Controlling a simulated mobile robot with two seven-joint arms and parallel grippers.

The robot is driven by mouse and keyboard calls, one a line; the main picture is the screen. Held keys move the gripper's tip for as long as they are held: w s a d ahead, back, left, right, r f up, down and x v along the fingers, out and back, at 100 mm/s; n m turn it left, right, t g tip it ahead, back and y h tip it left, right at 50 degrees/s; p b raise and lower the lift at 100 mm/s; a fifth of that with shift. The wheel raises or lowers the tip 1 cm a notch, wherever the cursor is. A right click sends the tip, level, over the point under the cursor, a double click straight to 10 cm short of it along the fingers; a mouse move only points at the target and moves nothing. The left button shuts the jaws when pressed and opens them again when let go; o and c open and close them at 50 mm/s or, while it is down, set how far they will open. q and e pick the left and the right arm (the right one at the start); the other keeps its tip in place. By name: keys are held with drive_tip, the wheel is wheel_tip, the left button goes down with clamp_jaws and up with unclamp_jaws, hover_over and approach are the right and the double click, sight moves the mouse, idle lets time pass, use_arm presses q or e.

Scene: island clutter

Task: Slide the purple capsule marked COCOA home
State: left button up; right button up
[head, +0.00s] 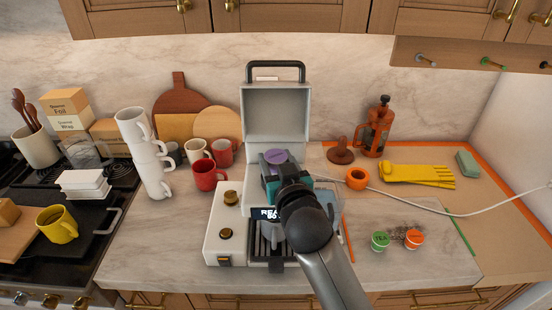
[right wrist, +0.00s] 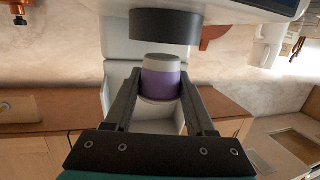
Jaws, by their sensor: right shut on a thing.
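My right gripper (head: 276,166) comes in from below and is shut on the purple capsule (head: 277,155) in front of the grey coffee machine (head: 275,110). In the right wrist view, the purple capsule (right wrist: 161,84), with a pale end, sits between the two dark fingers (right wrist: 160,92). A dark round part (right wrist: 165,27) of the machine lies beyond its pale end, with a small gap showing. No COCOA lettering is readable on the capsule. The machine's lid is raised. My arm hides part of the machine's front. My left gripper is not in view.
Green (head: 380,241) and orange (head: 414,239) capsules stand on the counter to the right. Stacked white mugs (head: 147,155) and red mugs (head: 208,174) stand left. A white cable (head: 430,206) crosses the right side.

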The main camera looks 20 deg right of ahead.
sight(276, 172)
drive_tip(key=shift+p, duration=0.75)
idle(1.4)
drive_tip(key=shift+f+b, duration=1.05)
drive_tip(key=shift+f, duration=0.65)
drive_tip(key=o, duration=1.4)
